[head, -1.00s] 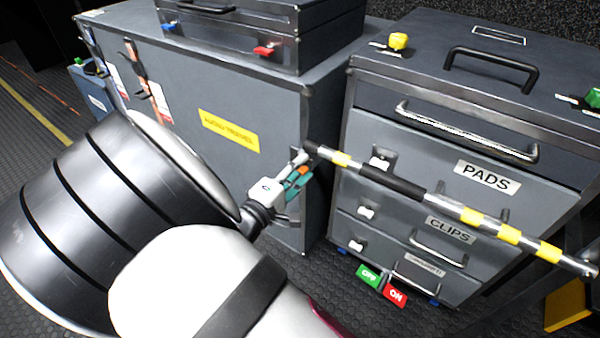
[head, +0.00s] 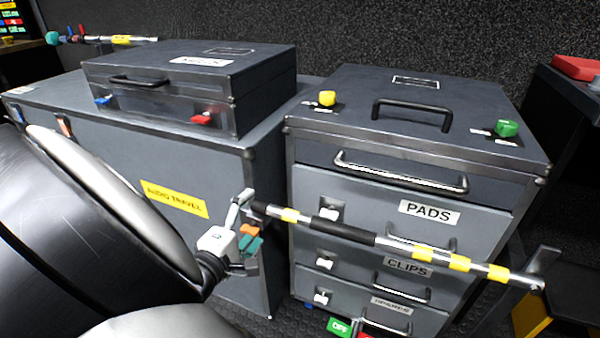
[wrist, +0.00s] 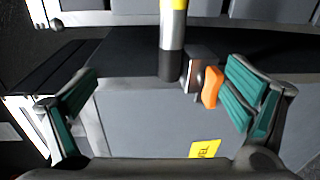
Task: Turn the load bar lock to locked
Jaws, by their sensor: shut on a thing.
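The load bar (head: 345,233), silver with yellow bands and a black sleeve, spans in front of the drawer cabinet. Its left end is by the corner of the audio travel case, and it shows upright in the wrist view (wrist: 172,45). The load bar lock looks like an orange tab (wrist: 211,88) beside that end, also seen in the head view (head: 249,229). My gripper (wrist: 160,100) has its teal-padded fingers on either side of the bar end and tab. It is shut on the lock, with the right pad close against the tab. The exact contact is hard to see.
The drawer cabinet (head: 312,180) has PADS and CLIPS labels and yellow and green knobs on top. The audio travel case (head: 120,165) stands left, with a smaller case (head: 215,70) on it. Green and red tags (head: 340,326) lie low in front of the cabinet.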

